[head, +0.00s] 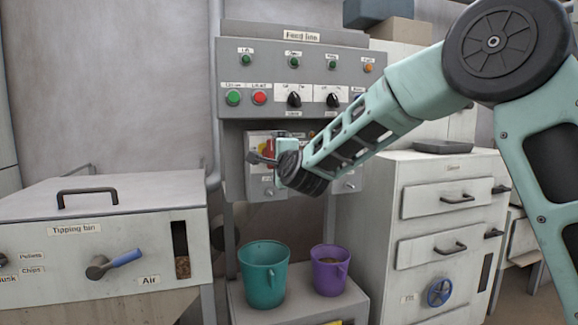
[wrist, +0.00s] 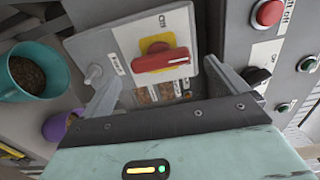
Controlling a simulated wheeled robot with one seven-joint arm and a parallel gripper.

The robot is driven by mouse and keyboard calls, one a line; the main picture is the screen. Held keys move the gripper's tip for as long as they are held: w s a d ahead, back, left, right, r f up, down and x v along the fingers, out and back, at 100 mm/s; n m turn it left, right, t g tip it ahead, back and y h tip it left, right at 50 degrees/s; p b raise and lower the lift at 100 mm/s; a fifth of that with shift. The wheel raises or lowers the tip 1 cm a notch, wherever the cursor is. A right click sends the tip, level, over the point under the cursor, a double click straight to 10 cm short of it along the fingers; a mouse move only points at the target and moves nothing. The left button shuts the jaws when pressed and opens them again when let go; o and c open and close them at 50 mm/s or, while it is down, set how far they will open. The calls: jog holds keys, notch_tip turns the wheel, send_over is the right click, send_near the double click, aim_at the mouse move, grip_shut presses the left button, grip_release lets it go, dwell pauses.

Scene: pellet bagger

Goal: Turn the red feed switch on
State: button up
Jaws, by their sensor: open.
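In the head view the switch (head: 268,146) is partly hidden by my gripper (head: 266,157). In the wrist view my gripper (wrist: 164,74) is open and empty, one finger on each side of the switch, with no clear contact on the handle.
The Feed line panel (head: 320,75) with lamps, buttons and black knobs is just above. A teal cup (head: 263,275) and a purple cup (head: 329,270) stand below. The tipping bin (head: 75,215) is at left, a drawer cabinet (head: 395,240) at right.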

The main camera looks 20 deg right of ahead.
jog(key=s, duration=1.4)
jog(key=shift+s, duration=0.35)
jog(key=s+a+f+n+g+y, duration=0.5)
jog(key=s+a+f+n+g, duration=0.6)
jog(key=s+f+n, duration=0.4)
jog(key=s+d+f+n+g+h, duration=0.25)
jog(key=s+f+n, duration=0.2)
jog(key=s, duration=0.45)
jog(key=s+d+f+n+g+h, duration=0.1)
jog(key=s+f+n+g+h, duration=0.2)
jog(key=s+n, duration=0.45)
jog(key=s+d+r+m+g+y+p, duration=0.1)
jog(key=s+r+p, duration=0.2)
jog(key=r+p, duration=2.1)
jog(key=shift+s, duration=0.15)
